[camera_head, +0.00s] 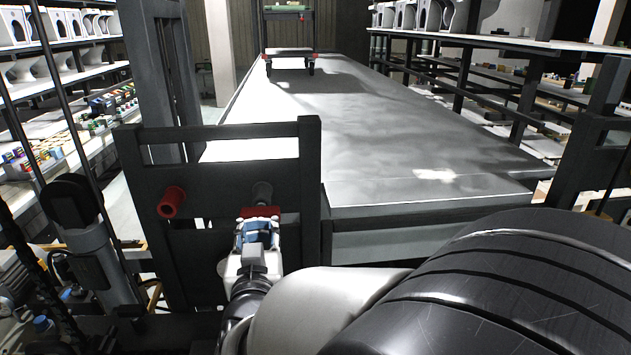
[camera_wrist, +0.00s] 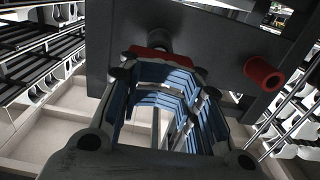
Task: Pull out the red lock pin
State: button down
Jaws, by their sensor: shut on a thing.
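My gripper (camera_head: 256,222) is in front of the dark panel and shut on a red block-like piece (camera_head: 262,211), the head of the red lock pin. The wrist view shows my blue-padded fingers (camera_wrist: 160,72) closing at this red piece (camera_wrist: 154,56). A dark grey round stub (camera_head: 262,192) sticks out of the panel right beside the held piece; it also shows in the wrist view (camera_wrist: 159,40). The rest of the held pin is hidden by the fingers. A separate red cylinder (camera_head: 171,202) juts from the panel to the left, apart from my gripper.
The dark panel (camera_head: 215,180) stands at the near end of a long grey deck (camera_head: 400,130). A small cart (camera_head: 288,55) stands at its far end. Loaded shelves line the left (camera_head: 75,135) and right (camera_head: 500,42). A dark upright post (camera_head: 590,130) stands at right.

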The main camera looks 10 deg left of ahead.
jog(key=c, duration=1.1)
grip_release()
jog(key=v, duration=0.7)
jog(key=s+d+f+g, duration=0.1)
jog(key=d+g, duration=0.5)
jog(key=d, duration=0.4)
jog(key=s+d+f+m+g+h, duration=0.1)
jog(key=s+d+g, duration=0.1)
jog(key=s+d, duration=0.4)
jog(key=s+d+f+m+g+h, duration=0.1)
jog(key=s+d+f+g+h, duration=0.1)
jog(key=s+d, duration=0.4)
jog(key=s+d+f+g+h, duration=0.1)
jog(key=s+d+f+g, duration=0.1)
jog(key=s+d, duration=0.4)
jog(key=shift+s+d+f+m+g, duration=0.1)
jog(key=shift+s+d+m+g, duration=0.1)
jog(key=shift+d, duration=0.25)
jog(key=shift+s+d+f+m+g, duration=0.1)
jog(key=shift+s+d+m+g, duration=0.1)
jog(key=shift+d, duration=0.3)
